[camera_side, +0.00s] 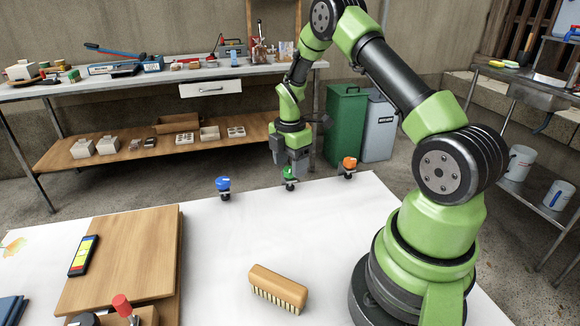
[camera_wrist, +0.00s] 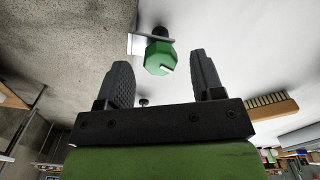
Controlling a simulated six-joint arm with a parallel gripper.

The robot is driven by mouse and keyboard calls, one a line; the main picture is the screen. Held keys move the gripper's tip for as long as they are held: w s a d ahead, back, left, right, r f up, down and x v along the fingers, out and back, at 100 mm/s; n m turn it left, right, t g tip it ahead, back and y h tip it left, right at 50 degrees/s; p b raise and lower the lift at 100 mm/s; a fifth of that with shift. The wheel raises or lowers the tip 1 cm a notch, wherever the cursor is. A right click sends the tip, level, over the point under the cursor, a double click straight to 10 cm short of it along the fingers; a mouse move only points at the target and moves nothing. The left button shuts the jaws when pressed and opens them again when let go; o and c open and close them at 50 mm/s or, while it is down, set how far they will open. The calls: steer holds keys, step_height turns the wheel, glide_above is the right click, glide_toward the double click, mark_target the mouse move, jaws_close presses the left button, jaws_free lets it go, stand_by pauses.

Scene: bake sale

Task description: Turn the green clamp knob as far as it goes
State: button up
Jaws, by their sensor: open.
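The green clamp knob (camera_side: 289,172) stands at the far edge of the white table, between a blue knob and an orange knob. In the wrist view the green knob (camera_wrist: 159,58) is faceted, with a white mark on its face. My gripper (camera_side: 290,163) is right above the green knob in the side view and partly hides it. In the wrist view my gripper (camera_wrist: 162,78) is open, with one dark finger on each side of the knob's position. I see a gap on both sides, and no contact shows.
The blue knob (camera_side: 222,184) is left and the orange knob (camera_side: 350,163) right along the table's edge. A brush (camera_side: 278,288) lies nearer the front.

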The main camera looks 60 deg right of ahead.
steer(key=shift+f, duration=0.65)
steer(key=c, duration=0.9)
steer(key=shift+m, duration=0.3)
